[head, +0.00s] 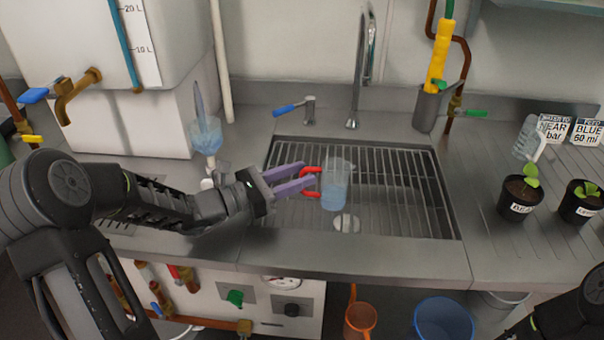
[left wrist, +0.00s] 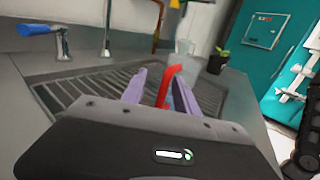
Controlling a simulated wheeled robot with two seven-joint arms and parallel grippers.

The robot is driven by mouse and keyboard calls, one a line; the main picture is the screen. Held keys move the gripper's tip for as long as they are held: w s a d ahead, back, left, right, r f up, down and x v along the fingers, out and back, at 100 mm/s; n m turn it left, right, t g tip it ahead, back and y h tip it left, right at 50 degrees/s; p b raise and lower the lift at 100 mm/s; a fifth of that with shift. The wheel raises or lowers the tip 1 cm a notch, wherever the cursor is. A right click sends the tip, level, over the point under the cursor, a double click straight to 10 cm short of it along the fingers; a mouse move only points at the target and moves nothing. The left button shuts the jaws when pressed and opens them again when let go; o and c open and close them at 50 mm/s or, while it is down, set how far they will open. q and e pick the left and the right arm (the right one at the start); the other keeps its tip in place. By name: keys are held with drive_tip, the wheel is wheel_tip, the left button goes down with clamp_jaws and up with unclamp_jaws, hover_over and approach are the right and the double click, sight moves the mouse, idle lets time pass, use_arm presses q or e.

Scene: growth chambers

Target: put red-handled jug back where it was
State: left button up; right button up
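The red-handled jug (head: 335,187) is a clear, bluish jug above the sink grate, with its red handle (head: 310,182) toward the left. My left gripper (head: 304,177) reaches in from the left with its purple fingers on either side of the handle. In the left wrist view the red handle (left wrist: 166,86) stands between the purple fingers (left wrist: 158,88), and the clear jug body (left wrist: 183,62) shows beyond. The jug looks upright, with bluish liquid low in it. I cannot tell whether it touches the grate. Part of my right arm shows at the lower right; its gripper is out of view.
The sink grate (head: 405,190) lies below a tall faucet (head: 362,70). A blue-tinted vessel (head: 206,135) stands left of the sink. Potted seedlings (head: 518,200) and sign cards (head: 570,130) stand on the right drainboard. Orange (head: 360,321) and blue (head: 443,320) buckets sit below the counter.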

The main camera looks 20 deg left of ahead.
use_arm(q)
drive_tip(key=v, duration=0.6)
drive_tip(key=shift+s+a, duration=0.25)
